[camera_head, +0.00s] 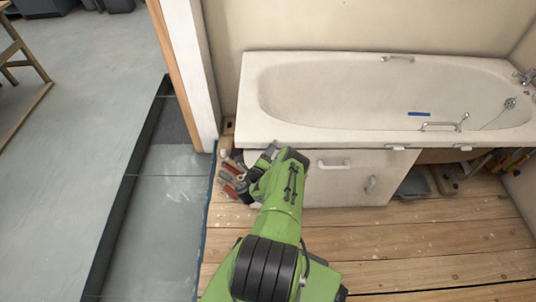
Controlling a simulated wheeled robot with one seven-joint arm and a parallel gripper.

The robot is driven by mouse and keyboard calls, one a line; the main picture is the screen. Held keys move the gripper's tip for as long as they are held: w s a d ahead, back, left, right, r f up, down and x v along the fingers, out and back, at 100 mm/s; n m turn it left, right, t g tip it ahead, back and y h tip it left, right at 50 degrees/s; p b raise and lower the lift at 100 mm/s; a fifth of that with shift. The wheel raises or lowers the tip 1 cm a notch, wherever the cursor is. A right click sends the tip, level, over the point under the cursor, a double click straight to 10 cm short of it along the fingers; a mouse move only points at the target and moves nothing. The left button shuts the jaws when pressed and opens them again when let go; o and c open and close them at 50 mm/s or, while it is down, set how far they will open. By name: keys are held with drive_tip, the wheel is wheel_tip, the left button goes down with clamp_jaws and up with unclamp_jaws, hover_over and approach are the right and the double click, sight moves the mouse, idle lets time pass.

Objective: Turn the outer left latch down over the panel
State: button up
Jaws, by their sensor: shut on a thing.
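A white bath panel (345,188) stands under the left part of the bathtub's front rim. My gripper (269,151) is at the panel's upper left corner, just under the rim. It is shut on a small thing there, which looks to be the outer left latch. The latch is hidden by my gripper and arm, so its angle cannot be told. Two other small pale latches, one (398,148) and another (465,148), show under the rim further right.
The bathtub (390,95) has a blue object (419,114) inside. Red-handled tools (232,180) lie left of my gripper. The space under the tub's right part is open, with a grey tray (414,184) and tools. The wooden floor (420,240) in front is clear.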

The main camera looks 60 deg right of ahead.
drive_tip(key=shift+f+n+h+b, duration=0.2)
drive_tip(key=shift+n+h, duration=0.1)
drive_tip(key=shift+n, duration=0.35)
drive_tip(key=shift+f+n+h+b, duration=0.15)
drive_tip(key=shift+n+h, duration=0.15)
drive_tip(key=shift+n, duration=0.35)
drive_tip(key=o, duration=1)
drive_tip(key=shift+r, duration=0.1)
drive_tip(key=shift+o, duration=0.2)
